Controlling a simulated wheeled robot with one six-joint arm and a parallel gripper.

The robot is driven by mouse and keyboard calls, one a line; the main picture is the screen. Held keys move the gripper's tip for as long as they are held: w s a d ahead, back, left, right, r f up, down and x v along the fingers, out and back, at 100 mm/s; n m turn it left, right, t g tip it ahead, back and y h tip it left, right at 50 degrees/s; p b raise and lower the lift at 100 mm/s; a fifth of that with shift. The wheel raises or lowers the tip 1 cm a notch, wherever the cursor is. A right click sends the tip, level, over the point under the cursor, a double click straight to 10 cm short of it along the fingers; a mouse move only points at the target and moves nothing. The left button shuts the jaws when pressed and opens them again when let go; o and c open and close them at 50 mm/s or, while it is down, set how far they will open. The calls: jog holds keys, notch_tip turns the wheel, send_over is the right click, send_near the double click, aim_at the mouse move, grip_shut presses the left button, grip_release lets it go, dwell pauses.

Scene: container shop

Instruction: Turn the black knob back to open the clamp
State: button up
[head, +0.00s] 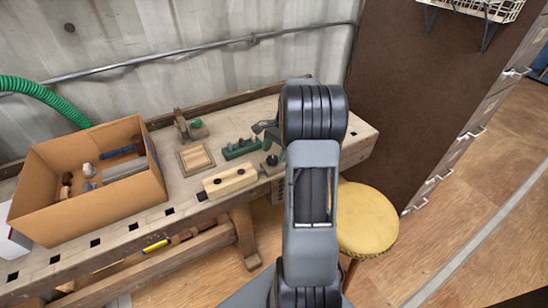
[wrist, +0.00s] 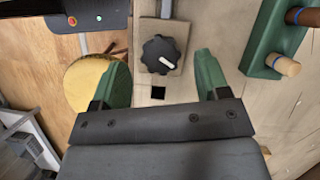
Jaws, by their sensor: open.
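The black knob (wrist: 152,47) shows in the wrist view, round and lobed with a white mark pointing down and right. It sits on a pale block (wrist: 174,68) with a grey metal bar (wrist: 166,9) beyond it. My gripper (wrist: 162,66) is open, with one green finger on each side of the knob and a clear gap on both sides. Nothing is between the fingers but the knob area, and I cannot tell the height above it. In the head view my arm hides most of the gripper and clamp. Whether the clamp is open cannot be made out.
A green block (wrist: 257,50) with pegs stands right of the knob. A yellow stool (head: 366,222) is beside the bench (head: 190,190). An orange box (head: 50,215) of tools, a small wooden tray (head: 183,167) and a pale wooden block (head: 230,181) are on the bench.

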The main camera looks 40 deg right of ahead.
jog(key=shift+x, duration=1.15)
jog(key=shift+d, duration=0.1)
jog(key=c, duration=0.9)
jog(key=shift+c, duration=0.2)
